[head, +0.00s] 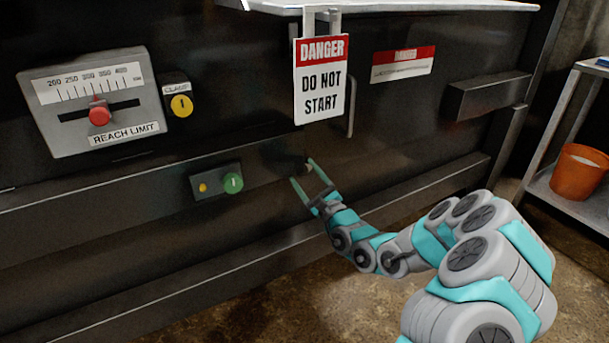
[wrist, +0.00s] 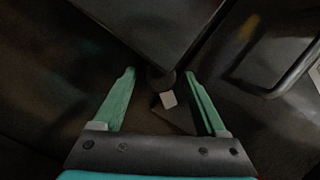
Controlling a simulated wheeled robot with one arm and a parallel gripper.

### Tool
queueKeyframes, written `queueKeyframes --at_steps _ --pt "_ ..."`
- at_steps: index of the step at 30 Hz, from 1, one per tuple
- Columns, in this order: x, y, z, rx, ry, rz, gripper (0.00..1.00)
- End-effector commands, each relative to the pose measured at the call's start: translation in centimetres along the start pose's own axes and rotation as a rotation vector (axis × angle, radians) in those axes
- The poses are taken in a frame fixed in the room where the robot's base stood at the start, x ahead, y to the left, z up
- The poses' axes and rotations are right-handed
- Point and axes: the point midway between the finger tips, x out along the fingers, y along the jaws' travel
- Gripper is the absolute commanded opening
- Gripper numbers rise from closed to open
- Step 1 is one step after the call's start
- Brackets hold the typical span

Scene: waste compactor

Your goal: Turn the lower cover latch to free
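My gripper (head: 302,171) is open, its green fingers pointing at the machine's dark front panel below the hanging sign. In the wrist view, my gripper (wrist: 160,78) has its two fingers spread wide. Between them is a small dark rounded piece (wrist: 160,81) with a pale square face (wrist: 168,99) and a dark wedge-shaped part beside it. This looks like the lower cover latch, but the dim light leaves its shape and turn unclear. Neither finger clearly touches it. In the head view, a faint dark knob shows at my fingertips, mostly lost in shadow.
A "DANGER DO NOT START" sign (head: 321,80) hangs above my gripper. A green-button box (head: 217,182) is to its left, with a reach limit slider panel (head: 95,100) and yellow clamp knob (head: 181,105) higher up. A shelf with an orange bucket (head: 579,172) stands right.

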Motion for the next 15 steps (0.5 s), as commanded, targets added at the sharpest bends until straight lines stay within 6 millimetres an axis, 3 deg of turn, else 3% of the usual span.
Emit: queueKeyframes --at_steps 8,15 --pt "-0.2 0.0 -0.1 0.000 0.001 0.000 0.74" --pt "-2.8 0.0 -0.1 0.004 0.003 -0.001 0.74"
